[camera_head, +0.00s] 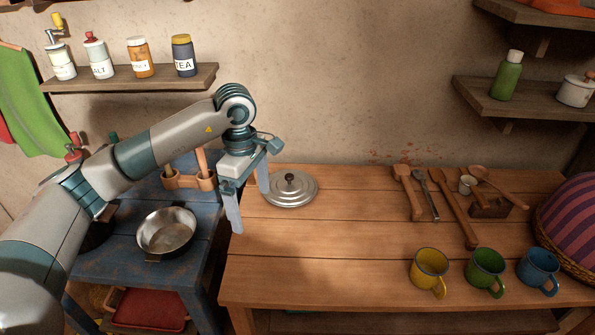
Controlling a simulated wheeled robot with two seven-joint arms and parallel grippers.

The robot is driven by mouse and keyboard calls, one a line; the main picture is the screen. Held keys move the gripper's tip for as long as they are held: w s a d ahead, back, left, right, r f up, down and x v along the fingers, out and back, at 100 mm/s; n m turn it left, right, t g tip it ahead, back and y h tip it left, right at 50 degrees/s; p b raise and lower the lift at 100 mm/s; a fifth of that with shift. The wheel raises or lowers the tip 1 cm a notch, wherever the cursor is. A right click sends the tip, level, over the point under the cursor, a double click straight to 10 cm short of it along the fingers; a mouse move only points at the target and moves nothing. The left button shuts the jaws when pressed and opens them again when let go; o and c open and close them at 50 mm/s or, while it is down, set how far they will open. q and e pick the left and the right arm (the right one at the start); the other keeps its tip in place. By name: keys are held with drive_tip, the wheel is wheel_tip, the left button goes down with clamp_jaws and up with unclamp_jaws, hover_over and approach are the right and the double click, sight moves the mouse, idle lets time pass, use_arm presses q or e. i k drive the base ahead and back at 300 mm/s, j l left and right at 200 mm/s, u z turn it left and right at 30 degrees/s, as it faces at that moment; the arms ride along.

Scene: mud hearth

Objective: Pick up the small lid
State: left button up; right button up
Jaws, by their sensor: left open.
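The small lid (291,191) is a round silver metal lid with a dark knob on top. It lies on the left part of the wooden table, near the back. My left gripper (249,207) is open and empty, just left of the lid, with its fingers pointing down. One finger is close to the lid's left rim; I cannot tell whether it touches. My right gripper is not in view.
A metal pan (166,232) sits on the blue table (135,270) at left. Wooden utensils (455,205) lie at right on the wooden table (340,255), with yellow (429,270), green (486,270) and blue (538,270) mugs in front. The table's middle is clear.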

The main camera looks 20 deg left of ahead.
sight(288, 187)
drive_tip(key=i, duration=1)
